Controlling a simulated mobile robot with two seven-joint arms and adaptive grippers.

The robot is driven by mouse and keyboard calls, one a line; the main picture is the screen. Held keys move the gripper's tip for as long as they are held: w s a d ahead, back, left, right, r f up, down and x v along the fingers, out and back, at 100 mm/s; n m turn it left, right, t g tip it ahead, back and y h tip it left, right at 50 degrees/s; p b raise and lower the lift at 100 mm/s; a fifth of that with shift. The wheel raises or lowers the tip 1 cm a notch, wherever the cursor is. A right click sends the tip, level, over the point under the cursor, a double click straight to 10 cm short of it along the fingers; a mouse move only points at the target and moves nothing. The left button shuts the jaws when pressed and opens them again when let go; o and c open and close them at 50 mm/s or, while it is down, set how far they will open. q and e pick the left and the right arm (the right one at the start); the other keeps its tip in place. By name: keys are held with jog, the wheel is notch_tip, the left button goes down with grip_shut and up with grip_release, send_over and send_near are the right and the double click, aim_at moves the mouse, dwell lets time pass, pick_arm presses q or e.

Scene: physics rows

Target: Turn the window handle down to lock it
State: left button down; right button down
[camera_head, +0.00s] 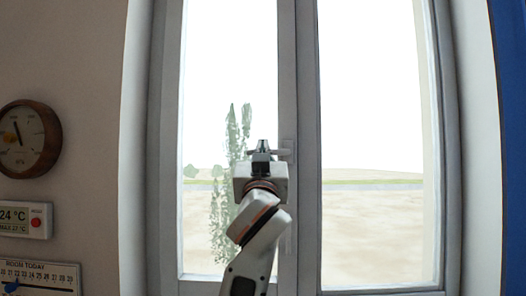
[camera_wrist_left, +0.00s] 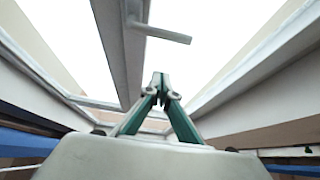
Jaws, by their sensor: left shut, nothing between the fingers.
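The window handle (camera_head: 284,152) is a small grey lever on the central upright of the window frame. It lies roughly level, pointing left from its base plate in the head view, and part of it is hidden behind my gripper. In the left wrist view the handle (camera_wrist_left: 163,34) stands out as a grey bar beside the upright. My left gripper (camera_head: 263,145) is in front of the left pane, close to the handle's free end. Its fingertips (camera_wrist_left: 158,78) are together and empty, and a gap shows between them and the handle. My right gripper is not in view.
The central window upright (camera_head: 307,100) runs top to bottom beside the gripper. A blue panel (camera_head: 510,60) stands at the right edge.

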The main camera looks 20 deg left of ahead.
pick_arm(q)
jog(key=w+a, duration=0.2)
jog(key=w, duration=0.5)
jog(key=shift+w+a+r+p, duration=0.15)
jog(key=shift+w+r+p, duration=0.15)
jog(key=shift+w+p, duration=0.1)
jog(key=shift+a+f, duration=0.1)
